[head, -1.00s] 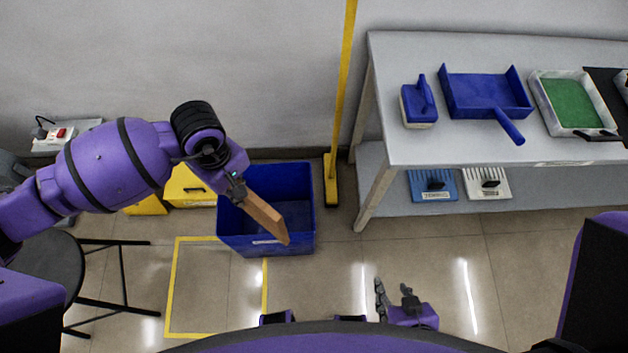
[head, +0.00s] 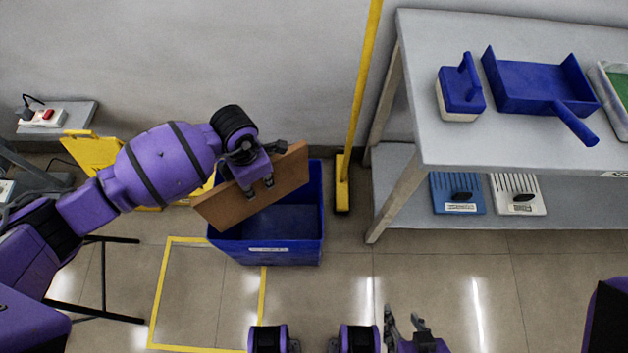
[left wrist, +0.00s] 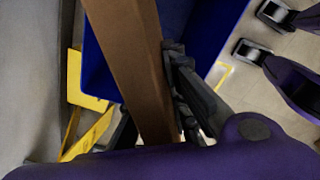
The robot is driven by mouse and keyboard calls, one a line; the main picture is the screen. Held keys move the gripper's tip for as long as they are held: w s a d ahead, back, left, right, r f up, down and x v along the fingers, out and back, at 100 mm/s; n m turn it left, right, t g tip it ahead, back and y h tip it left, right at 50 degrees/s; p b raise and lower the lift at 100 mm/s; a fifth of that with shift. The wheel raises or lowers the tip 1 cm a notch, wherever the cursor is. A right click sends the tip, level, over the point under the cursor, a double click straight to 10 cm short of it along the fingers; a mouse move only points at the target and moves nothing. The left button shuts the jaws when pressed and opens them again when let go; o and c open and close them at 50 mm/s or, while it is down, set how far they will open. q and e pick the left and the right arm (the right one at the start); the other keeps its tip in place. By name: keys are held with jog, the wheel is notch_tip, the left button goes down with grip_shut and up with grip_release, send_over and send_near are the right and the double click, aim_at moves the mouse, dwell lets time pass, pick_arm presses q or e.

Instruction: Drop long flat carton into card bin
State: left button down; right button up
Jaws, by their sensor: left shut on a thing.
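The long flat carton (head: 285,179) is plain brown and tilted, its right end higher in the head view. My left gripper (head: 258,188) is shut on it near its middle and holds it over the back left part of the blue bin (head: 270,248). The bin stands on the floor with a white label on its front; the carton hides part of its opening. In the left wrist view the carton (left wrist: 135,60) runs between the fingers, with the blue bin wall (left wrist: 97,75) behind it. My right gripper (head: 405,328) is low at the bottom of the head view, its fingers apart and empty.
A yellow post (head: 358,110) stands just right of the bin. A grey bench (head: 420,130) at the right carries a blue brush (head: 461,90) and a blue dustpan (head: 535,85). A yellow floor outline (head: 158,290) lies at front left. A yellow folding thing (head: 95,152) stands left.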

aim_at(259, 190)
pick_arm(q)
notch_tip(259, 190, down, 4)
jog(key=shift+s+r+b, duration=0.1)
jog(key=shift+b, duration=1.1)
pick_arm(e)
jog(key=f, duration=0.1)
jog(key=s+f, duration=0.1)
jog(key=f, duration=0.1)
jog(key=shift+s+d, duration=0.15)
jog(key=shift+s, duration=0.1)
pick_arm(q)
jog(key=shift+r, duration=0.1)
pick_arm(e)
jog(key=shift+r, duration=0.15)
pick_arm(q)
jog(key=c, duration=1.6)
grip_release()
jog(key=shift+c, duration=0.2)
pick_arm(e)
jog(key=shift+s+d+g, duration=0.1)
jog(key=shift+g, duration=0.2)
pick_arm(q)
notch_tip(259, 190, up, 12)
